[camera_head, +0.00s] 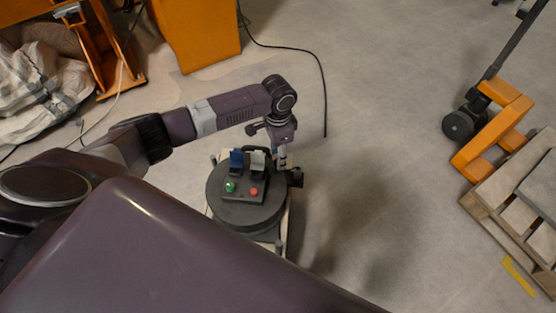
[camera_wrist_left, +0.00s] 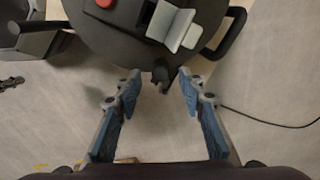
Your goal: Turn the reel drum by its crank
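The reel drum (camera_head: 231,208) is a dark round disc seen from above, low over the floor. Its top carries a panel with a green button, a red button, and blue and grey flaps. In the left wrist view the drum (camera_wrist_left: 105,45) fills the top. A small dark knob (camera_wrist_left: 160,75), which may be the crank's handle, sticks out at its edge. My left gripper (camera_head: 281,163) points down at the drum's far right edge. In the left wrist view its fingers (camera_wrist_left: 159,92) are spread, one on each side of the knob, with gaps visible. My right gripper is not in view.
A black loop handle (camera_wrist_left: 238,30) curves beside the drum. An orange pallet jack (camera_head: 500,110) and wooden pallet (camera_head: 485,208) stand at the right. Orange equipment (camera_head: 197,32) and white sacks (camera_head: 40,90) are at upper left. A black cable (camera_head: 322,85) lies on otherwise clear floor.

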